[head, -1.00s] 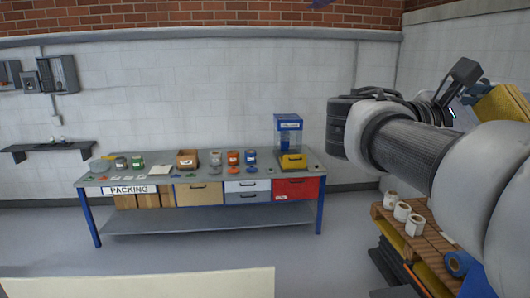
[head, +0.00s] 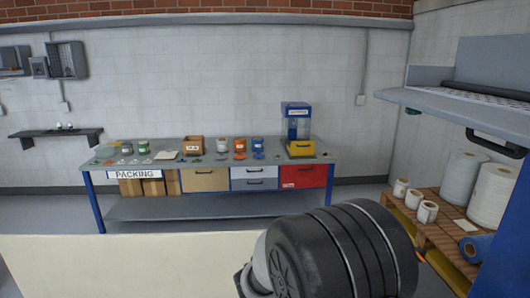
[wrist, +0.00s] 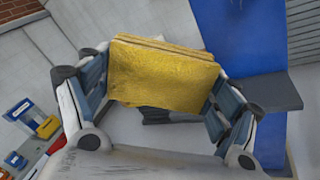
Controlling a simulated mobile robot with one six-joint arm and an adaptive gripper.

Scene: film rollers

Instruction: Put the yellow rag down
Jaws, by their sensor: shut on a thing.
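The yellow rag (wrist: 165,75) is a folded, thick yellow block in the wrist view. My gripper (wrist: 160,90) is shut on it, with a finger at its left side and a finger at its right side. The rag is held up in the air, clear of any surface that I can make out. In the head view only a dark, rounded part of my arm shows at the bottom; the gripper and the rag are out of that view.
A long workbench (head: 205,154) with jars, boxes and a blue machine (head: 297,122) stands along the back wall. A pale flat surface (head: 120,262) is in front. At right are a grey shelf (head: 470,108) and a wooden pallet (head: 447,209) with white rolls (head: 461,182).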

